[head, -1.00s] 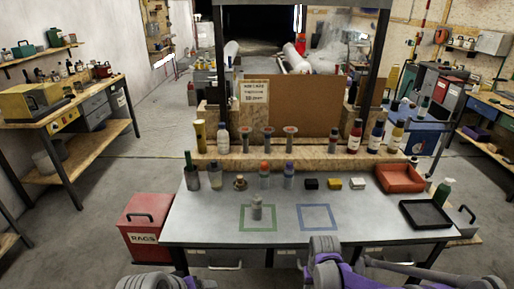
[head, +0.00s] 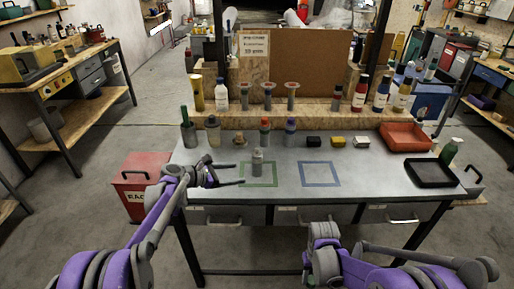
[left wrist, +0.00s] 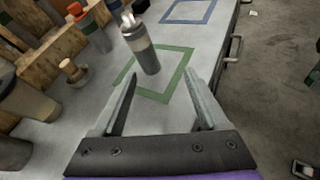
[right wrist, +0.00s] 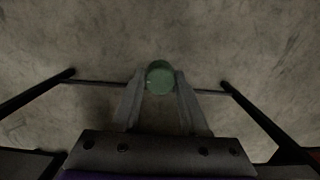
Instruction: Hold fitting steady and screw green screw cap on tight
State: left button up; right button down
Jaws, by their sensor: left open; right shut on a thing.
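The fitting (head: 257,162) is a grey cylinder standing upright in the green square outline on the table. In the left wrist view the fitting (left wrist: 148,58) has a pale, narrower top and stands just beyond my fingertips. My left gripper (head: 243,174) is open and empty, low over the table to the left of the fitting, apart from it. The left wrist view shows its two fingers (left wrist: 161,75) spread wide. My right gripper (right wrist: 160,82) is shut on the round green screw cap (right wrist: 160,76), with floor below. In the head view the right gripper and cap are hidden.
An empty blue square outline (head: 321,174) lies right of the fitting. Several bottles and small blocks (head: 337,141) line the table's back. A red tray (head: 405,137) and black tray (head: 431,173) are at the right. A red bin (head: 135,185) stands left of the table.

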aim_at(253, 169)
pick_arm(q)
jog(key=w+f+n, duration=0.1)
jog(key=w+f+n+h, duration=0.1)
jog(key=w, duration=0.1)
jog(key=shift+w+a+f+t+b, duration=0.15)
jog(key=shift+a+f+t+b, duration=0.05)
jog(key=shift+f+t+b, duration=0.2)
pick_arm(e)
jog(key=shift+s+f, duration=0.15)
jog(key=shift+f, duration=0.4)
pick_arm(q)
jog(key=shift+x, duration=4.9)
grip_shut()
jog(key=shift+o, duration=0.8)
grip_release()
jog(key=shift+a, duration=0.1)
